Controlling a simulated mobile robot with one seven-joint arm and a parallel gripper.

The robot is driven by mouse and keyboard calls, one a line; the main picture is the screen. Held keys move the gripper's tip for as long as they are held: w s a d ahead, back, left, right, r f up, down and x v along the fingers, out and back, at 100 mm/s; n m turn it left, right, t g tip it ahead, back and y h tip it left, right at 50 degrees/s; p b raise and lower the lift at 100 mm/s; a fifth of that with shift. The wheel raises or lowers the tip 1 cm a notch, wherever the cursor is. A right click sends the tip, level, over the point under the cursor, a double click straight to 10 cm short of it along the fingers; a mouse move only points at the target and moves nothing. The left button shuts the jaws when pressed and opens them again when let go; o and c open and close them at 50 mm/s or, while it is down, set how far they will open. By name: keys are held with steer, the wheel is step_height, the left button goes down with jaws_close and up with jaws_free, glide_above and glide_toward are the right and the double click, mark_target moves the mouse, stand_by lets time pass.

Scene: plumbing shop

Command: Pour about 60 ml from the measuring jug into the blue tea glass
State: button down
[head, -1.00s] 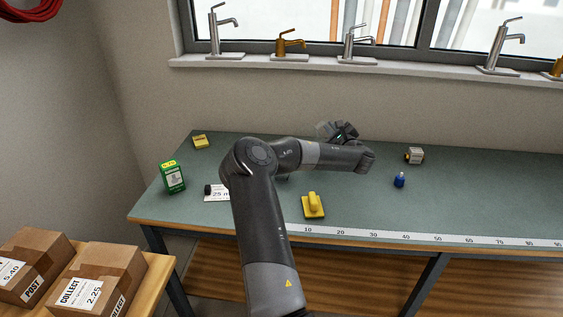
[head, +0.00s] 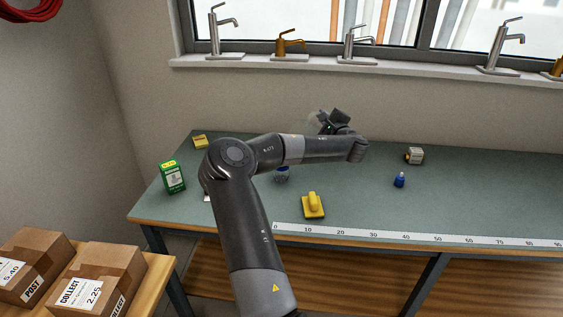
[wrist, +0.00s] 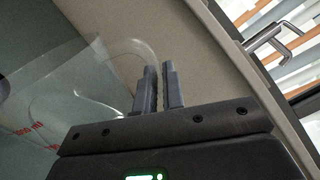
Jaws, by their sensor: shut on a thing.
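The clear measuring jug (wrist: 75,85) fills the left of the wrist view, with red markings and a curved handle. My gripper (wrist: 159,80) is shut on its handle. In the head view my gripper (head: 333,120) is raised over the back of the bench, with the faint jug (head: 313,124) at its left side. The jug looks tilted in the wrist view; its liquid level cannot be made out.
A ruler strip (head: 420,238) runs along the front edge. Taps line the sill behind.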

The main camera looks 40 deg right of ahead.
steer(key=shift+w+a+r+n, duration=0.15)
steer(key=shift+a+r+n, duration=0.2)
steer(key=shift+r+n, duration=0.1)
steer(key=shift+w+a+r+n, duration=0.1)
steer(key=shift+a+r+n, duration=0.25)
steer(key=shift+a+r, duration=0.1)
steer(key=shift+w+a+r, duration=0.1)
steer(key=shift+a, duration=0.05)
stand_by(2.0)
steer(key=d+f+m, duration=0.1)
steer(key=f, duration=0.1)
steer(key=s+d+f+m, duration=0.1)
steer(key=d+f+m, duration=0.3)
steer(key=shift+s+f, duration=0.3)
steer(key=shift+s, duration=0.05)
steer(key=shift+s+d+f+m, duration=0.1)
steer(key=shift+d+f+m, duration=0.2)
steer(key=shift+f+m, duration=0.35)
stand_by(0.9)
